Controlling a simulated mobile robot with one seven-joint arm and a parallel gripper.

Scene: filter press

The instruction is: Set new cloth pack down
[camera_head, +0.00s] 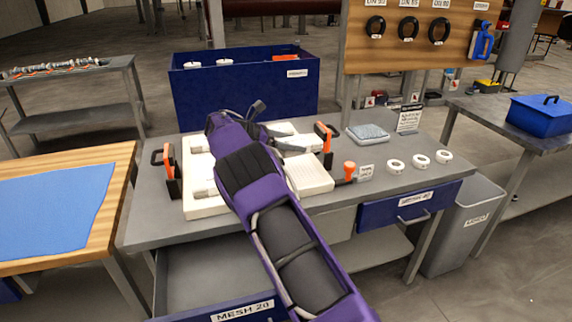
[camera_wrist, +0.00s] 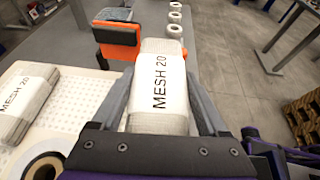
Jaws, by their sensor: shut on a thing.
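My gripper (camera_wrist: 160,84) is shut on a white cloth pack (camera_wrist: 161,98) marked MESH 20, its sides pressed between the two grey fingers. The pack is over the right edge of the white perforated plate (camera_wrist: 85,95), close to an orange clamp (camera_wrist: 120,52); I cannot tell whether it touches anything below. A second MESH 20 pack (camera_wrist: 22,105) lies on the plate at the left.
Orange clamps (camera_head: 172,172) flank the plate. On the grey bench, a folded blue-grey cloth (camera_head: 368,133), a small sign (camera_head: 409,119) and three white rings (camera_head: 396,166) lie to the right. A blue bin (camera_head: 243,95) stands behind, a grey waste bin (camera_head: 463,230) at right.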

